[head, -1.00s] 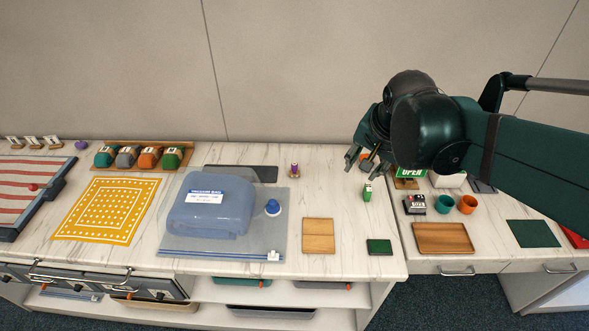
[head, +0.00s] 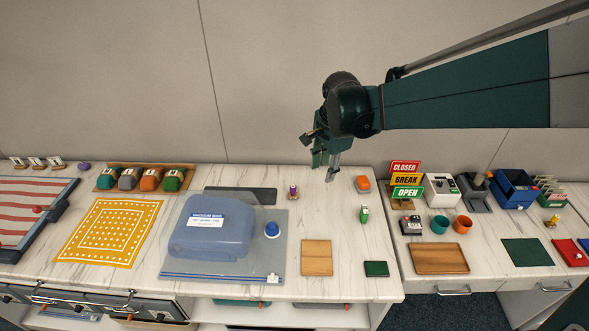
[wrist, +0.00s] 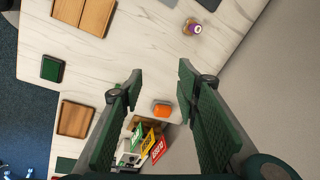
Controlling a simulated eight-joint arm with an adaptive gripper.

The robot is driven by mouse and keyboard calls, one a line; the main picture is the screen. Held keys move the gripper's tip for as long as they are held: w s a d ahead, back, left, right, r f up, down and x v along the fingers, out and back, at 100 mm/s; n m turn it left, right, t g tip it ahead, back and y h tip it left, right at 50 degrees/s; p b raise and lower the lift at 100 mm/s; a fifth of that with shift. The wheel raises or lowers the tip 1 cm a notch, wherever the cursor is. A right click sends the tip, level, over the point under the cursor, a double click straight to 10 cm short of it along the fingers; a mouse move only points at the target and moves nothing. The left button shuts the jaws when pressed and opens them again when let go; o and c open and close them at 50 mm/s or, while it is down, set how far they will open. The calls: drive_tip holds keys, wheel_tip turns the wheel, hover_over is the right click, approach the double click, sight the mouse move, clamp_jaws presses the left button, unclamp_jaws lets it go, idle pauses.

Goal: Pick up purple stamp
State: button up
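The purple stamp (head: 293,191) stands upright on the marble-look table, right of the dark grey flat pad. In the wrist view the purple stamp (wrist: 191,27) shows near the top, beyond my fingertips. My gripper (head: 327,168) is in the air above the table, to the right of and higher than the stamp, with its fingers spread. In the wrist view the fingers of my gripper (wrist: 160,78) are wide apart with nothing between them.
An orange stamp (head: 363,184) and a green stamp (head: 364,214) stand to the right. A wooden block (head: 316,258), a green pad (head: 376,269) and a blue vacuum bag (head: 205,235) lie in front. The wall (head: 270,80) rises close behind the table.

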drive_tip(key=w+a+f+m+g+p, duration=0.1)
drive_tip(key=w+a+f+m+p, duration=0.15)
drive_tip(key=w+a+f, duration=0.3)
drive_tip(key=m+g+p, duration=0.1)
drive_tip(key=m, duration=0.2)
hover_over(293, 186)
drive_tip(key=f, duration=0.5)
drive_tip(key=shift+s+d, duration=0.15)
drive_tip(key=shift+s, duration=0.05)
drive_tip(key=shift+w+a+f+m, duration=0.15)
drive_tip(key=shift+a+f+m, duration=0.15)
drive_tip(key=shift+f+m, duration=0.1)
drive_tip(key=shift+f, duration=0.1)
drive_tip(key=shift+f, duration=1.3)
drive_tip(key=shift+d+f, duration=0.2)
drive_tip(key=shift+f, duration=2.4)
